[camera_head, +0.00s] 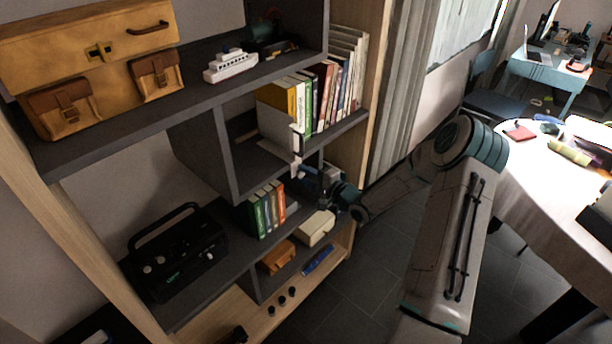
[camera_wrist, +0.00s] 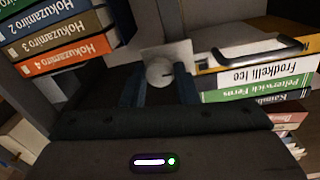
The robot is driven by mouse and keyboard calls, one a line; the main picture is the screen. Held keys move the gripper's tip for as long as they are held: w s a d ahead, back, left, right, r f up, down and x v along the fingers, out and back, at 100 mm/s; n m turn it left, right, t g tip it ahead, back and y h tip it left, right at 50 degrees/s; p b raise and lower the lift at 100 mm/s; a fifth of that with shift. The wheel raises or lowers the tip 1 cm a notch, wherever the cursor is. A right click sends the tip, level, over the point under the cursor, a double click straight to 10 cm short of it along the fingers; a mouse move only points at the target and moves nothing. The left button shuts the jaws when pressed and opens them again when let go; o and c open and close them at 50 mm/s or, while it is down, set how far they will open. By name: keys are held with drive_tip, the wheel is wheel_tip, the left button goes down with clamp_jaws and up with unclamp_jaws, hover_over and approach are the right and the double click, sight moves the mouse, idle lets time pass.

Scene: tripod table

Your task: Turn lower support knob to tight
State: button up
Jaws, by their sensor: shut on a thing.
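The support knob (camera_wrist: 159,71) is a round, pale knob with a short dark mark at its right side, in the middle of the wrist view. It sits on a whitish plate (camera_wrist: 178,50). My gripper (camera_wrist: 160,84) has its two dark fingers on either side of the knob and is shut on it. In the head view my gripper (camera_head: 301,175) reaches into the shelf, just below the white support (camera_head: 296,139) beside the upper row of books. The knob is hard to make out there, and the finger contact is partly hidden.
The dark shelf unit (camera_head: 212,213) surrounds my gripper closely. Upper books (camera_head: 313,97) stand just above it and lower books (camera_head: 266,209) to its left. A cream box (camera_head: 315,228) lies below.

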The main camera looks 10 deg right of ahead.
drive_tip(key=o, duration=1)
drive_tip(key=shift+d, duration=0.1)
drive_tip(key=f+b+v, duration=0.1)
drive_tip(key=b+v, duration=0.1)
drive_tip(key=v, duration=1.1)
drive_tip(key=shift+s+d+r+b, duration=0.2)
drive_tip(key=shift+s+r+b, duration=0.1)
drive_tip(key=shift+s+r, duration=0.1)
drive_tip(key=shift+w, duration=0.1)
